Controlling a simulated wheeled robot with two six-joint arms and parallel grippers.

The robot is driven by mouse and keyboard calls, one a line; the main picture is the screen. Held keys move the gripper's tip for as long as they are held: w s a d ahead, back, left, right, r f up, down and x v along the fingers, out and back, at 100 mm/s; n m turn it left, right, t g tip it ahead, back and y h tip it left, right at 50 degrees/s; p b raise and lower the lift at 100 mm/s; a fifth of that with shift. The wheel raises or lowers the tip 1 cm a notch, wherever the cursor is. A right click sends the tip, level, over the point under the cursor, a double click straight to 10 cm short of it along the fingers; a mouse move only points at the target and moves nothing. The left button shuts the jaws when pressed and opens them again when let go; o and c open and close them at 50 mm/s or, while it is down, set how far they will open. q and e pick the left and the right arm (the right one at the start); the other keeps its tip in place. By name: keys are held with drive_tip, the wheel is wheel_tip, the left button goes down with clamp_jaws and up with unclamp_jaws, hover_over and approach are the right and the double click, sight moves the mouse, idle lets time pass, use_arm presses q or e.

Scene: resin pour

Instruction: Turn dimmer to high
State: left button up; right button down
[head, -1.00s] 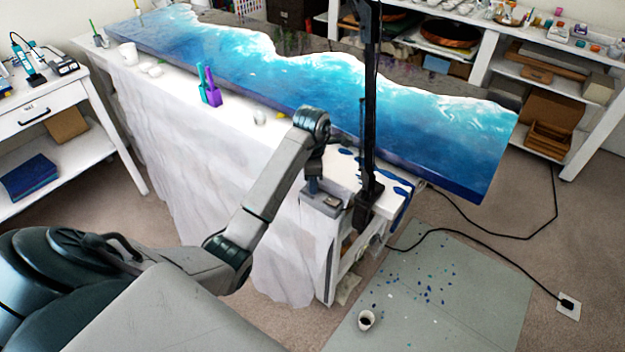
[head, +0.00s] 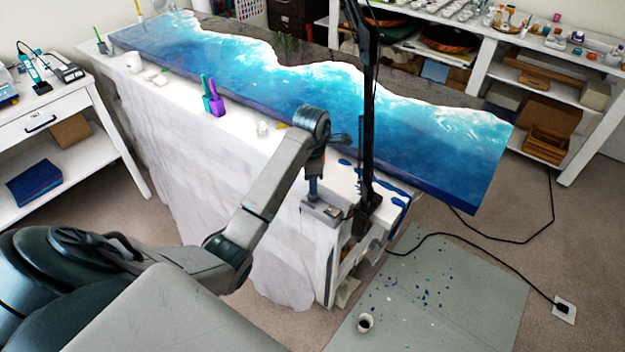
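My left arm comes in from the lower left. Its gripper (head: 313,196) points down at a small grey box (head: 333,214) on the near corner of the white-covered table, which looks like the dimmer. The fingertips are at or just above the left part of the box; I cannot tell if they touch it. The fingers look close together, but their gap is too small to judge. The dimmer's knob or slider and its setting cannot be made out. A black lamp stand (head: 368,130) rises just right of the box. My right gripper is out of view.
A blue-and-white resin slab (head: 300,95) covers most of the table. Purple and teal tools (head: 214,97) and cups (head: 133,62) stand along its near edge. A black cable (head: 480,250) crosses the floor. A grey mat (head: 450,300) holds a small cup (head: 364,322).

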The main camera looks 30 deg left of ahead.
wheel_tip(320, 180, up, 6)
drive_tip(key=p, duration=0.5)
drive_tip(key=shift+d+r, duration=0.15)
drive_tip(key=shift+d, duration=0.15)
